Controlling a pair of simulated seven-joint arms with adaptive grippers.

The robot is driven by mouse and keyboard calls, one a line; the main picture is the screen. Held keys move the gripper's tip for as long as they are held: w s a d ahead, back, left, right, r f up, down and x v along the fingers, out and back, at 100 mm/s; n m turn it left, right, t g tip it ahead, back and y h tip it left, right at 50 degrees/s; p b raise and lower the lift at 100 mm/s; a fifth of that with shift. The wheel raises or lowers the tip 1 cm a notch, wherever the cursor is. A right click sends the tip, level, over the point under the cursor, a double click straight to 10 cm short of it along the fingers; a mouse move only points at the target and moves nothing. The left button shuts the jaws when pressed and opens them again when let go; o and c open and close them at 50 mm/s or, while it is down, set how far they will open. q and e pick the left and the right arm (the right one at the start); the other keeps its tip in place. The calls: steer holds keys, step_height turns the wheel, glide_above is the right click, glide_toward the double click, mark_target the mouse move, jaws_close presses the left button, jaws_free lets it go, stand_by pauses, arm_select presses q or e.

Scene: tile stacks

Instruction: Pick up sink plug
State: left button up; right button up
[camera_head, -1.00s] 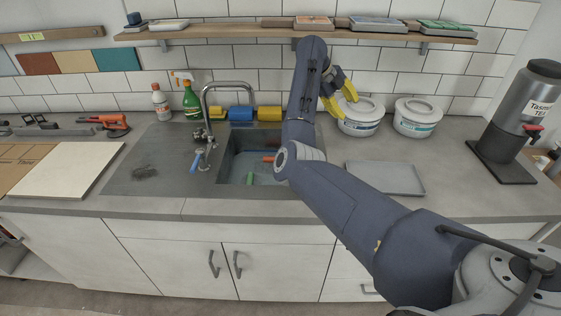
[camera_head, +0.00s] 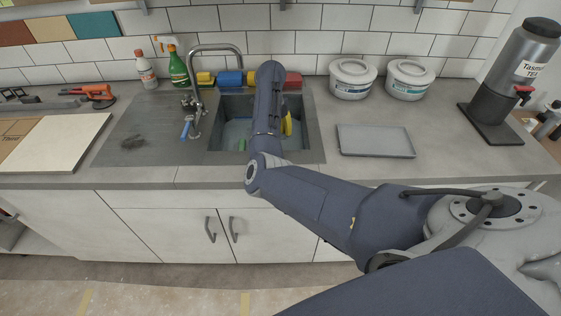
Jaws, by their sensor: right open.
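My right arm reaches over the counter into the sink (camera_head: 313,140). My right gripper (camera_head: 287,124) shows as a small yellow part beside the forearm, inside the sink's right half. It is open, and most of it is hidden behind my arm. I cannot make out a sink plug; my arm covers the middle of the basin. A small green item (camera_head: 242,144) shows low in the basin, left of my arm. My left gripper is not in view.
The tap (camera_head: 213,48) stands at the sink's left. Blue (camera_head: 231,79) and red (camera_head: 293,81) blocks line the back edge. Two white tubs (camera_head: 350,90) and a grey tray (camera_head: 375,141) are to the right. A spray bottle (camera_head: 178,69) stands behind left.

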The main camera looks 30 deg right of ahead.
steer(key=shift+s+f, duration=0.25)
steer(key=shift+f, duration=1.4)
steer(key=shift+s+f, duration=0.25)
steer(key=shift+f, duration=1.4)
steer(key=shift+s+f, duration=0.25)
steer(key=shift+f, duration=1.4)
steer(key=shift+o, duration=0.2)
jaws_close()
